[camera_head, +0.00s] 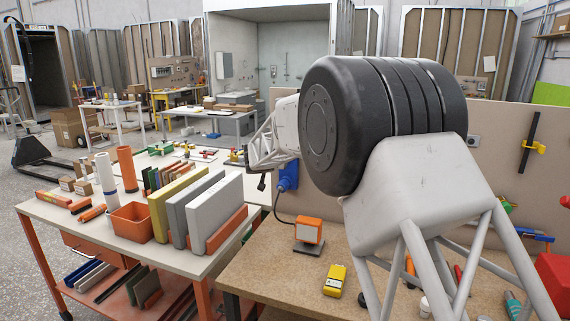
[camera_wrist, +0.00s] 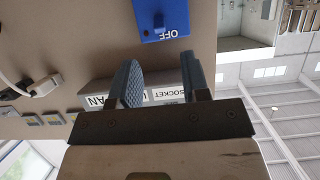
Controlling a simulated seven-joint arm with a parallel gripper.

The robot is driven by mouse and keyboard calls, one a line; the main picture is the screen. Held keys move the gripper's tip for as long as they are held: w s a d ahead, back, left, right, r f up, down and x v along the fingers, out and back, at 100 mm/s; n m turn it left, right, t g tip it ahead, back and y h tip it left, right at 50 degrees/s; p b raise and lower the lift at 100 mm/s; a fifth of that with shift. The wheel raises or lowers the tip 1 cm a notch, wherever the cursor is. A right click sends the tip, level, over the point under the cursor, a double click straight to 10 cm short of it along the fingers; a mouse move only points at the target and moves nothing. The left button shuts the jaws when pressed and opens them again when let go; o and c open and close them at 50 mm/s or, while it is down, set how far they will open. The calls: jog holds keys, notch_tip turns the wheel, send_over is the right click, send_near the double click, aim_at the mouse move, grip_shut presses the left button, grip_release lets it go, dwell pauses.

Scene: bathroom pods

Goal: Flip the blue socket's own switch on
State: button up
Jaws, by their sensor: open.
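The blue socket (camera_head: 288,177) is on the beige panel behind the workbench, partly hidden by my arm. In the wrist view the blue socket (camera_wrist: 178,12) shows at the top, cut off by the picture edge. Its small blue switch (camera_wrist: 158,20) stands out from the face beside the upside-down word OFF. My gripper (camera_wrist: 161,72) is open and empty, its two fingers apart and pointing toward the socket, with a gap left between their tips and the switch. In the head view my gripper (camera_head: 262,181) is just left of the socket.
A label strip (camera_wrist: 165,95) reading SOCKET is behind the fingers. A black cable hangs near the blue socket by an orange lamp (camera_head: 309,230). Upright boards (camera_head: 216,210) stand on the left table.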

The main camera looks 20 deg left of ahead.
jog(key=shift+w+f, duration=0.1)
jog(key=shift+w, duration=0.1)
jog(key=shift+x, duration=3.7)
grip_shut()
